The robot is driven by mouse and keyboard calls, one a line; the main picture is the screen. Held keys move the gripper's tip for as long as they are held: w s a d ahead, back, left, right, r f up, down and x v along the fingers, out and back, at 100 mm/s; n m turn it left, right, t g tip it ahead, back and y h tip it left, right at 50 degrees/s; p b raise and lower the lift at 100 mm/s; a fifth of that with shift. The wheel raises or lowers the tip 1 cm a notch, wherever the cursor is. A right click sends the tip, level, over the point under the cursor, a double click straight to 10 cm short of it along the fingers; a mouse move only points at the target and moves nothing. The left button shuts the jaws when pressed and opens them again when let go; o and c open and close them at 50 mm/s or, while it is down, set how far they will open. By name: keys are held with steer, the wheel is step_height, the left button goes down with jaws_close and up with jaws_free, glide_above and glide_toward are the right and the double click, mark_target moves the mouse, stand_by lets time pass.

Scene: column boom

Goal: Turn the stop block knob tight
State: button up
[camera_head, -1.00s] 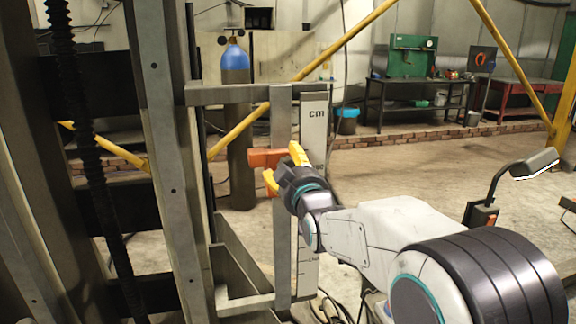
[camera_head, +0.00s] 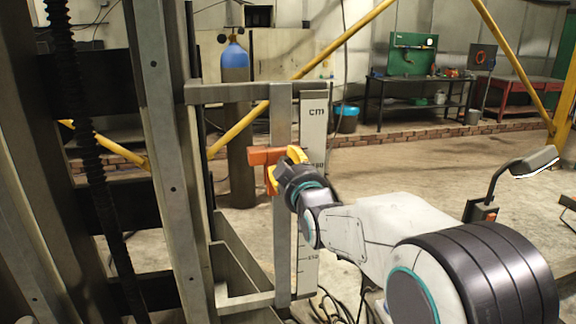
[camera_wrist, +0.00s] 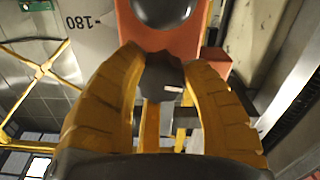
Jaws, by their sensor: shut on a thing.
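The orange stop block (camera_head: 262,157) sits on the upright metal bar beside the cm scale. In the wrist view the orange block (camera_wrist: 216,95) fills the upper middle. A dark knob (camera_wrist: 164,78) with a small pale mark stands between the yellow fingers, which close on it from both sides. My gripper (camera_head: 284,168) is shut on the knob; in the head view the fingers and my wrist hide the knob. A dark rounded part (camera_wrist: 163,10) shows on the block at the top of the wrist view.
The white cm scale (camera_head: 312,130) stands right next to the bar. A steel column (camera_head: 165,150) and a black threaded screw (camera_head: 85,150) rise at left. A blue-topped cylinder (camera_head: 236,90) and workbenches (camera_head: 415,90) stand behind. The floor at right is open.

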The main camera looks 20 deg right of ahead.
steer(key=shift+r, duration=0.2)
steer(key=shift+c, duration=0.9)
